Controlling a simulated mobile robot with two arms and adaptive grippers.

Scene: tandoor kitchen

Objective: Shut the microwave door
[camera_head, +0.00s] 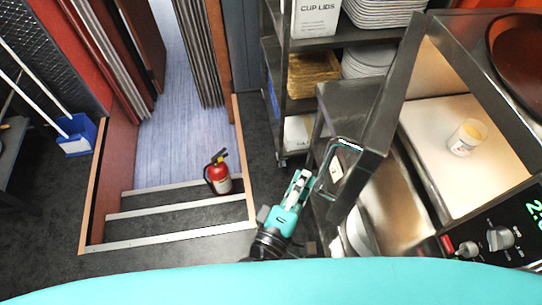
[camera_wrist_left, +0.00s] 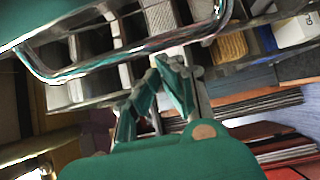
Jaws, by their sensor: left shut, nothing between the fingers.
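The microwave (camera_head: 515,178) is at the right in the head view. Its door (camera_head: 388,105) stands open, swung out toward the left, and the lit cavity shows. The door's curved metal handle (camera_head: 343,146) is on the side of the door facing my left gripper. My left gripper (camera_head: 304,174) is shut and empty, just left of the handle. In the left wrist view the handle (camera_wrist_left: 130,55) crosses above the fingers (camera_wrist_left: 165,68); I cannot tell whether they touch. My right gripper is not in view.
A shelf rack (camera_head: 285,75) with a cup-lids box (camera_head: 316,17) and stacked plates (camera_head: 370,60) stands behind the door. Steps (camera_head: 175,207) with a red fire extinguisher (camera_head: 218,175) are at the left. Dark floor lies between the steps and the rack.

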